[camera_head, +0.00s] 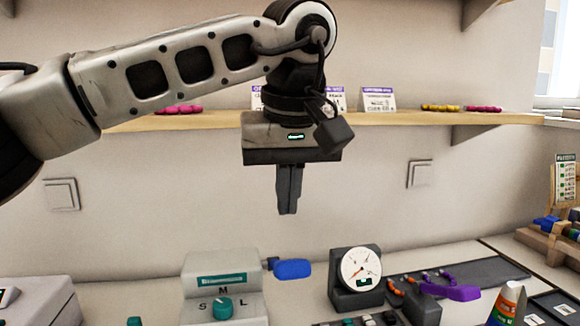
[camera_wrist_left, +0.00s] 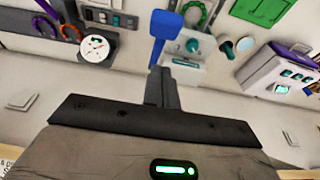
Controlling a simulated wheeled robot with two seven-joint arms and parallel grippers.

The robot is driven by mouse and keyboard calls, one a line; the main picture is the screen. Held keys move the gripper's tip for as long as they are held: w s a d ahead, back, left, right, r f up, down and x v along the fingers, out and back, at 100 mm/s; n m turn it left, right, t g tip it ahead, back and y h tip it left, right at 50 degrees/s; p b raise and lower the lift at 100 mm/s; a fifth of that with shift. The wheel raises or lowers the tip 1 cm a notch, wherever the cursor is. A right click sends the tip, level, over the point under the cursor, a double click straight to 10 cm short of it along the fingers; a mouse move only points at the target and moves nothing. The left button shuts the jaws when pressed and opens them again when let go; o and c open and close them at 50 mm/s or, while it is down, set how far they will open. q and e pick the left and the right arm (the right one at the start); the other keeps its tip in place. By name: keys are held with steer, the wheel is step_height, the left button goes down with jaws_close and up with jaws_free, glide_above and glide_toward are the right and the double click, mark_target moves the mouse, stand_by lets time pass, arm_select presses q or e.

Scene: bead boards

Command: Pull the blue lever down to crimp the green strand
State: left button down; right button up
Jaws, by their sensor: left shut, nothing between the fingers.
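The blue lever (camera_head: 292,269) sticks out from the right side of a pale machine (camera_head: 197,272) with a teal dial marked S, M, L. In the left wrist view the lever (camera_wrist_left: 165,24) shows beyond the fingertips. My left gripper (camera_head: 288,211) points down, shut and empty, above the lever with a visible gap in the head view. Its fingers also show in the left wrist view (camera_wrist_left: 161,72). A green beaded strand (camera_wrist_left: 195,14) lies by the machine in the left wrist view; it is hidden or out of frame in the head view. My right gripper is not in view.
A round gauge (camera_head: 361,267) stands right of the lever. A purple lever (camera_head: 457,293) and a patterned cone (camera_head: 508,303) are further right. A wooden shelf (camera_head: 400,120) with cards and bead strands runs behind my arm. Another pale machine (camera_wrist_left: 280,77) shows in the left wrist view.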

mark_target(281, 266)
arm_select(q)
steer(key=f, duration=0.4)
steer(key=shift+s+d, duration=0.1)
steer(key=shift+s, duration=0.3)
steer(key=shift+s+d+f, duration=0.1)
steer(key=shift+s+f, duration=0.25)
steer(key=shift+f, duration=0.3)
steer(key=shift+b, duration=0.3)
